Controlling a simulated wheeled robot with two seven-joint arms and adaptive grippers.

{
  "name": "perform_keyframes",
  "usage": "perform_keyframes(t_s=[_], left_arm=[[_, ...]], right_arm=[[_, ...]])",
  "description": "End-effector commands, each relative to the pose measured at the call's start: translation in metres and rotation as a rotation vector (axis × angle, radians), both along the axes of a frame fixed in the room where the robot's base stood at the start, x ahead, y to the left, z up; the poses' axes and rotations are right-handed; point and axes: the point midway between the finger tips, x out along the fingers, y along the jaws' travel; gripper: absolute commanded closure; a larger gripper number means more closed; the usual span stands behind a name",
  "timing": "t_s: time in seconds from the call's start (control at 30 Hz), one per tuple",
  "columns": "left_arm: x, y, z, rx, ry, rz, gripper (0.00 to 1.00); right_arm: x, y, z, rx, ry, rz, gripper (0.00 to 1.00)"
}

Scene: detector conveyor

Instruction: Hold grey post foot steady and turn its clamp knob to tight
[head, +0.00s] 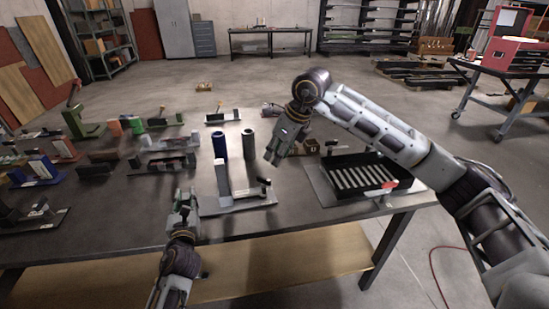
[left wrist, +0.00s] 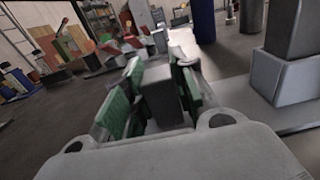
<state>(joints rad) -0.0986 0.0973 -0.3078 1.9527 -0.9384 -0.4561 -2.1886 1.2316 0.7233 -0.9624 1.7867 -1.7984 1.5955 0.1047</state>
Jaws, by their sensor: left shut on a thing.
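The grey post foot (head: 240,203) lies near the table's front edge in the head view, a flat light plate with an upright grey post (head: 223,185). A dark clamp knob (head: 264,181) on a small block stands at its right end. My left gripper (head: 184,203) is at the plate's left end. In the left wrist view, its green-padded fingers (left wrist: 158,100) are shut on a grey upright block, seemingly part of the post foot. My right gripper (head: 273,156) hangs above and behind the knob, apart from it. Whether its fingers are open cannot be made out.
A blue cylinder (head: 220,145) and a dark grey cylinder (head: 248,144) stand behind the post foot. A black roller tray (head: 408,184) lies to the right. Several coloured clamp fixtures, including a green one (head: 85,131), crowd the table's left side.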

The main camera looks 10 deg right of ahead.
Motion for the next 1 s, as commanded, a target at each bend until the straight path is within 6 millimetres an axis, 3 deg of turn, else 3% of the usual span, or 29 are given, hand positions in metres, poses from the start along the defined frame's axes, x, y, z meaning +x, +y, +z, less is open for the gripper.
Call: perform_keyframes(t_s=[0.77,1.0], left_arm=[[0.0,0.0,0.0,0.0,0.0,0.0,1.0],[0.0,0.0,0.0,0.0,0.0,0.0,1.0]], right_arm=[[0.0,0.0,0.0,0.0,0.0,0.004,0.69],[0.003,0.004,-0.01,0.001,0.002,0.005,0.69]])
